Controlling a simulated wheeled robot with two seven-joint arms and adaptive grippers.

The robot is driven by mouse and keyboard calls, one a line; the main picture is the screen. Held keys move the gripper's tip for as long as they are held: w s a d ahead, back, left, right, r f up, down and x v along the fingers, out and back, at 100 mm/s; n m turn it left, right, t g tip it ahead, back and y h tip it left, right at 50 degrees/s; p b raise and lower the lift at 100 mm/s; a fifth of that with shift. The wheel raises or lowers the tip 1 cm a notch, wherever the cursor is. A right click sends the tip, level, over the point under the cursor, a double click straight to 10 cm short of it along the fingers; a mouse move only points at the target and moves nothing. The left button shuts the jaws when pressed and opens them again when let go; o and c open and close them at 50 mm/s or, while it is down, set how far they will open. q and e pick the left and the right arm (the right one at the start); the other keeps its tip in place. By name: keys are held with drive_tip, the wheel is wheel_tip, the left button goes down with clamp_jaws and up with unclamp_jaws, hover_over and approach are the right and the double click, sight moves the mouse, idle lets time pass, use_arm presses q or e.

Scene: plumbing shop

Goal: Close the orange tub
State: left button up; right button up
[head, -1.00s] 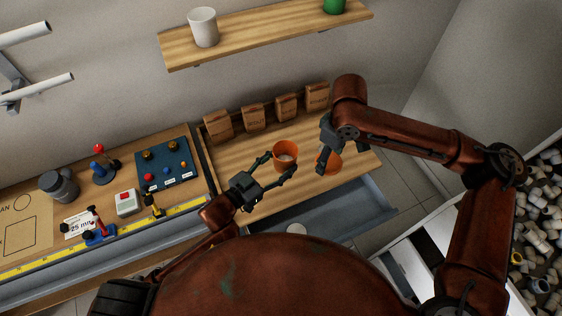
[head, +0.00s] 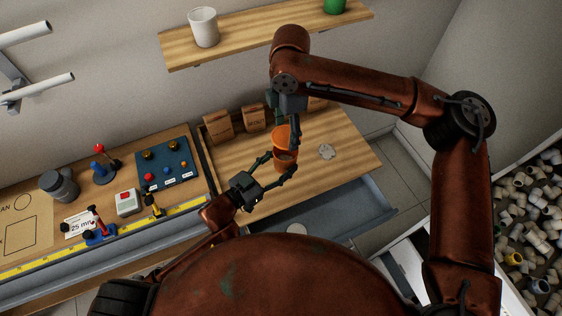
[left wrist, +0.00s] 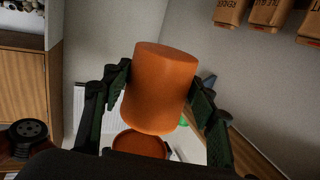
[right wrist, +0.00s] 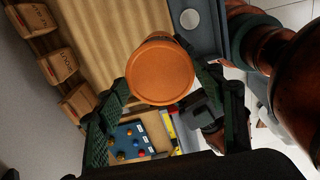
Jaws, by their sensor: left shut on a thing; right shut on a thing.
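In the left wrist view the tub (left wrist: 158,88) sits between both fingers and appears upside down. My right gripper (head: 285,125) is shut on the orange lid (head: 286,134), holding it close above the tub.
Brown paper bags (head: 218,126) stand along the back of the worktop (head: 345,135). An open grey drawer (head: 345,212) is in front. A blue board (head: 167,165) with knobs is at left. A shelf (head: 265,32) hangs above.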

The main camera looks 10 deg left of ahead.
sight(287, 136)
drive_tip(key=shift+f, duration=0.15)
drive_tip(key=shift+f, duration=1.85)
drive_tip(key=shift+f, duration=0.1)
drive_tip(key=shift+f, duration=0.8)
drive_tip(key=shift+s+f, duration=0.1)
drive_tip(key=shift+f, duration=0.55)
drive_tip(key=o, duration=0.9)
wheel_tip(287, 136, up, 12)
